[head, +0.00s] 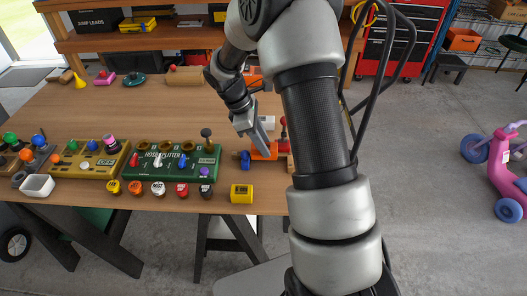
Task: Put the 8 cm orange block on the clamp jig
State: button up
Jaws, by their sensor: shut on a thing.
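My gripper (262,148) reaches down to the right part of the workbench, seen from the side and partly covered by my arm. It is shut on an orange piece (261,154) at its fingertips, which looks like the orange block. The piece sits among parts that look like the clamp jig: a blue knob (245,160) at left, a red upright part (283,126) and a light wooden part (282,163) at right. I cannot tell whether the block touches the jig or is held just above it. My arm hides the jig's right side.
On the workbench (150,98), a green hose splitter board (172,162) and a tan board (88,163) stand left of the gripper. Several coloured caps and a yellow block (241,194) lie along the front edge. Another orange object (252,73) shows behind my arm.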

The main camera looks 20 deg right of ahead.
jog(key=shift+f, duration=1.6)
jog(key=shift+f, duration=0.1)
jog(key=shift+f+b, duration=0.45)
jog(key=shift+f, duration=0.1)
jog(key=o, duration=1.1)
jog(key=shift+o, duration=0.2)
jog(key=shift+r, duration=0.1)
